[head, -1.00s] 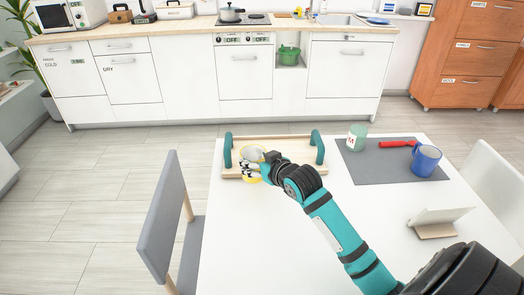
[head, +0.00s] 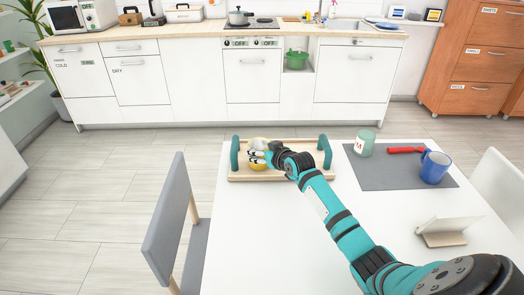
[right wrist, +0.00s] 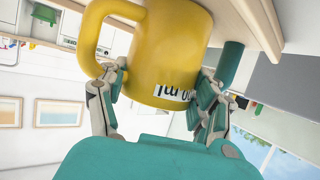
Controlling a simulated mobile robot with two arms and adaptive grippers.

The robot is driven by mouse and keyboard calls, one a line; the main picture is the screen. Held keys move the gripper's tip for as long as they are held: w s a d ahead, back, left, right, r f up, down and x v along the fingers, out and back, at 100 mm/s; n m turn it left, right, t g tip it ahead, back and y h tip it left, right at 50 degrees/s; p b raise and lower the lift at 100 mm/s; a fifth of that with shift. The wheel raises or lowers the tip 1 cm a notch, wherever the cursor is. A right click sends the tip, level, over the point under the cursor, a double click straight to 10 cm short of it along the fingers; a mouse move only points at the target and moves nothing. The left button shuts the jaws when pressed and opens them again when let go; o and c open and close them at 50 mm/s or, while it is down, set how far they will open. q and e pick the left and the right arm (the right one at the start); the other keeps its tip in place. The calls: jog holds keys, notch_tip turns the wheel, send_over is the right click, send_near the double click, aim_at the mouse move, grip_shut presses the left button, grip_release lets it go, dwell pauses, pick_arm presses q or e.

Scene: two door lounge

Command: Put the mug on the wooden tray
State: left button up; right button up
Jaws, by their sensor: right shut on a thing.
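My right gripper (head: 262,156) is shut on a yellow mug (right wrist: 165,45), one finger on each side of its body. In the head view the mug (head: 258,167) is partly hidden by the fingers, with its pale opening upward. It is over the left half of the wooden tray (head: 290,173), which has a teal handle at each end. In the right wrist view the tray's edge (right wrist: 262,30) shows close to the mug. I cannot tell whether the mug touches the tray. My left gripper is not in view.
A grey mat (head: 385,180) right of the tray holds a blue mug (head: 434,168), a green cup (head: 365,143) and a red-handled utensil (head: 404,150). A small stand (head: 443,225) is at the table's right. A grey chair (head: 168,215) stands left. The table's front left is clear.

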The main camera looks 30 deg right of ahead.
jog(key=o, duration=1.4)
jog(key=shift+o, duration=0.2)
jog(key=shift+r, duration=0.2)
jog(key=p+v, duration=0.1)
jog(key=v, duration=1.1)
jog(key=shift+a, duration=0.15)
